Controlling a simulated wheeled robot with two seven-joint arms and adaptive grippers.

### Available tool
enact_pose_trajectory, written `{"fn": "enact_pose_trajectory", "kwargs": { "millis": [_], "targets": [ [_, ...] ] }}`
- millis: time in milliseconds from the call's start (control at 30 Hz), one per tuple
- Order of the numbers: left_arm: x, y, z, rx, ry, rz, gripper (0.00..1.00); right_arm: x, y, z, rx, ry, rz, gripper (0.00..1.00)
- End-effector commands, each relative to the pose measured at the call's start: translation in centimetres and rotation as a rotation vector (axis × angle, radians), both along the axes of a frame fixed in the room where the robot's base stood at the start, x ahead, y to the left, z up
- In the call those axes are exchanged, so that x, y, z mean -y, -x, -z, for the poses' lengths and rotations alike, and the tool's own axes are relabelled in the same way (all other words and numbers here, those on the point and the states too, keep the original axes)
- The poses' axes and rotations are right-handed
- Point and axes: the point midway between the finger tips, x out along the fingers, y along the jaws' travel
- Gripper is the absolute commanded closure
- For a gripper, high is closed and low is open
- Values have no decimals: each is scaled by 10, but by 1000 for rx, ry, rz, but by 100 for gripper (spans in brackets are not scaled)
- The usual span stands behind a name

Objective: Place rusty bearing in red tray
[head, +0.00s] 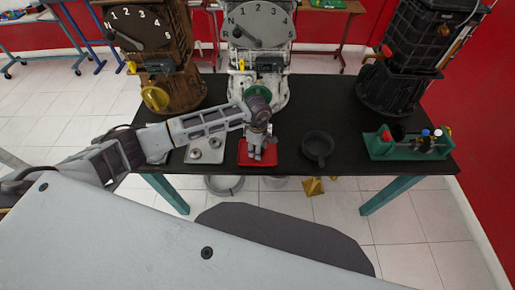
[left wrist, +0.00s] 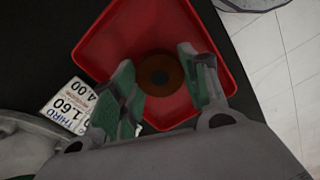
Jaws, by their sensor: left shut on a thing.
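The red tray (head: 243,159) lies on the black table in the head view, and its floor and walls show in the left wrist view (left wrist: 105,45). My left gripper (head: 256,155) points down over the tray. In the left wrist view the gripper (left wrist: 160,65) has its green-padded fingers on either side of the rusty bearing (left wrist: 158,61), a brown ring with a dark centre, and is shut on it. The bearing appears over the tray floor; I cannot tell whether it touches it. In the head view the gripper hides the bearing. My right gripper is not in view.
A grey plate with round parts (head: 205,149) lies left of the tray. A dark round pan (head: 318,146) and a green rack (head: 408,147) stand to the right. Large engine trainers line the table's back. A printed label (left wrist: 70,105) lies beside the tray.

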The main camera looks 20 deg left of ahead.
Motion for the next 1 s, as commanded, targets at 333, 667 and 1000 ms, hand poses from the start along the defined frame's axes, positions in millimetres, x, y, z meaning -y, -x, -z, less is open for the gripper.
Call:
{"fn": "enact_pose_trajectory", "kwargs": {
  "millis": [333, 667, 1000],
  "targets": [
    [0, 0, 2, 0, 0, 0, 84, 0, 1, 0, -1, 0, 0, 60],
    [0, 0, 5, 0, 0, 0, 38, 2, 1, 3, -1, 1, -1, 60],
    [0, 0, 5, -1, 0, 0, 34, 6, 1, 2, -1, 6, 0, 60]
  ]
}}
